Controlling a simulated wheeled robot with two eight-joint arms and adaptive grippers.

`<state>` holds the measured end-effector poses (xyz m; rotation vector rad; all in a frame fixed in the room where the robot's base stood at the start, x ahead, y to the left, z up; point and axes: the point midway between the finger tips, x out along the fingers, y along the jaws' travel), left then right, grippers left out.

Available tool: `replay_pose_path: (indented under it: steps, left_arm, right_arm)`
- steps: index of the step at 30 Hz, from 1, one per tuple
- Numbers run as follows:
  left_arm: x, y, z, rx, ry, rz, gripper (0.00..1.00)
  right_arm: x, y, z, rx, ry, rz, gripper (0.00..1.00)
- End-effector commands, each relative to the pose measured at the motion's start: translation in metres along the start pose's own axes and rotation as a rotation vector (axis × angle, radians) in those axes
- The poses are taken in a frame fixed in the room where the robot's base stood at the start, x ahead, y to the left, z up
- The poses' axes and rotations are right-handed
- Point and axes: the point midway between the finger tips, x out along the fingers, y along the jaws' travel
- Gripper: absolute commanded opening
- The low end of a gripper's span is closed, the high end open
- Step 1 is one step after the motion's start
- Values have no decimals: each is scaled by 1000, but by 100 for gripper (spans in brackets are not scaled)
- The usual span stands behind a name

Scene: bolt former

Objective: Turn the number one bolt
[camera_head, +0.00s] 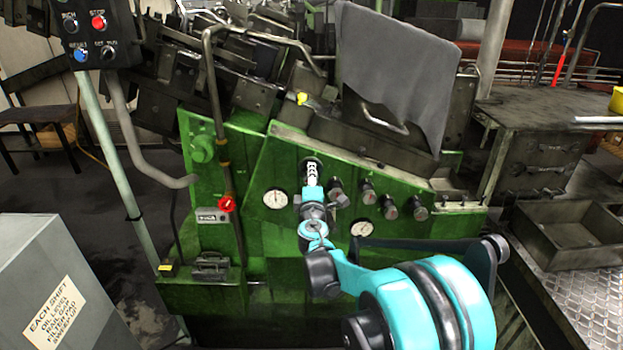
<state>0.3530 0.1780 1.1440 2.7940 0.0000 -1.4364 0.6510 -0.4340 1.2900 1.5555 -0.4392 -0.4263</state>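The green machine's (275,165) sloped front panel carries a row of dark knob-like bolts. Visible ones are the bolt right beside my gripper (336,187), then one further right (367,190), then a lower one (388,206) and the rightmost one (418,208). My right arm reaches in from the lower right. Its gripper (312,165) is at the panel's left part, over the left end of the row, where a further bolt would be hidden behind it. The fingers are too small and dark to tell open from shut, or whether they touch anything. My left gripper is out of view.
Two white gauges (275,198) and (361,230) flank my gripper. A vertical pipe with a red valve knob (226,204) stands left. A button box (95,32) hangs upper left. A grey cabinet (55,290) fills the lower left. A metal tray (570,235) is at right.

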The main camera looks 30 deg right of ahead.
Motion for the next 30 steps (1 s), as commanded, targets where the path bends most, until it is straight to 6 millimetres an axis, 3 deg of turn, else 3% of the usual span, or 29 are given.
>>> replay_pose_path:
  steps: [4, 5, 6, 7, 19, 30]
  left_arm:
    - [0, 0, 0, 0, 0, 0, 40]
    - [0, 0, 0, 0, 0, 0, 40]
    - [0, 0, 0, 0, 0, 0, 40]
    - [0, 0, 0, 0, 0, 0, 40]
    - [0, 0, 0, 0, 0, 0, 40]
    - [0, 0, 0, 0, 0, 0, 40]
  right_arm:
    - [0, 0, 0, 1, 1, 0, 8]
    - [0, 0, 0, 1, 1, 0, 44]
    - [0, 0, 0, 2, 1, 0, 55]
    - [0, 0, 0, 2, 1, 0, 58]
    - [-9, 0, 0, 2, 1, 0, 58]
    - [-85, 0, -1, 2, 3, 0, 58]
